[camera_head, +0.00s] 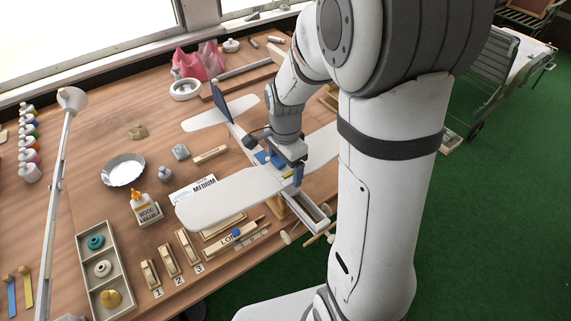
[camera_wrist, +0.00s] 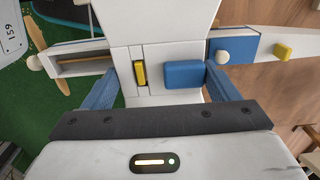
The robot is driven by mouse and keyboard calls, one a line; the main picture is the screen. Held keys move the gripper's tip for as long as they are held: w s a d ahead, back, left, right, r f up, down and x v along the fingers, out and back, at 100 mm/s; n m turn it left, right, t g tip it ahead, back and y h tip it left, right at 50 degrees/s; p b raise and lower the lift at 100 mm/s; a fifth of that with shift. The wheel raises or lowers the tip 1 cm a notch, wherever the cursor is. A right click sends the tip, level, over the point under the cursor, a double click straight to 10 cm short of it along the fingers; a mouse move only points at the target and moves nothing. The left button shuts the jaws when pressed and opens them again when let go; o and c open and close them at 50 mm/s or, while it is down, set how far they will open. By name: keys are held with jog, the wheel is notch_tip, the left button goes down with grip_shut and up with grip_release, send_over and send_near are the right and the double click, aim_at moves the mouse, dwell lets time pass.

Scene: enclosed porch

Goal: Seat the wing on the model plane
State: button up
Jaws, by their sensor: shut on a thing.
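The model plane (camera_head: 303,203) stands on the workbench, its blue tail fin (camera_head: 221,101) toward the back and its propeller toward the front right. The white wing (camera_head: 232,199) lies across the fuselage, and its middle (camera_wrist: 165,30) fills the centre of the wrist view. A yellow block (camera_wrist: 140,74) and a blue block (camera_wrist: 184,75) sit on the wing's middle. My gripper (camera_wrist: 160,75) is shut on the wing, with one blue finger at each long edge. It also shows over the wing in the head view (camera_head: 285,172). I cannot tell whether the wing touches the fuselage.
Numbered blocks (camera_head: 170,261), a sorting tray (camera_head: 82,247), a glue bottle (camera_head: 146,209) and a metal dish (camera_head: 123,169) lie left of the plane. A lamp arm (camera_head: 60,170) rises at left. Green floor (camera_head: 480,220) lies right of the bench.

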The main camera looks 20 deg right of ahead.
jog(key=shift+f+b, duration=0.8)
jog(key=shift+f, duration=0.25)
jog(key=o, duration=0.7)
jog(key=shift+c, duration=0.2)
jog(key=shift+r, duration=0.1)
jog(key=shift+r+p, duration=2.7)
jog(key=shift+r, duration=0.8)
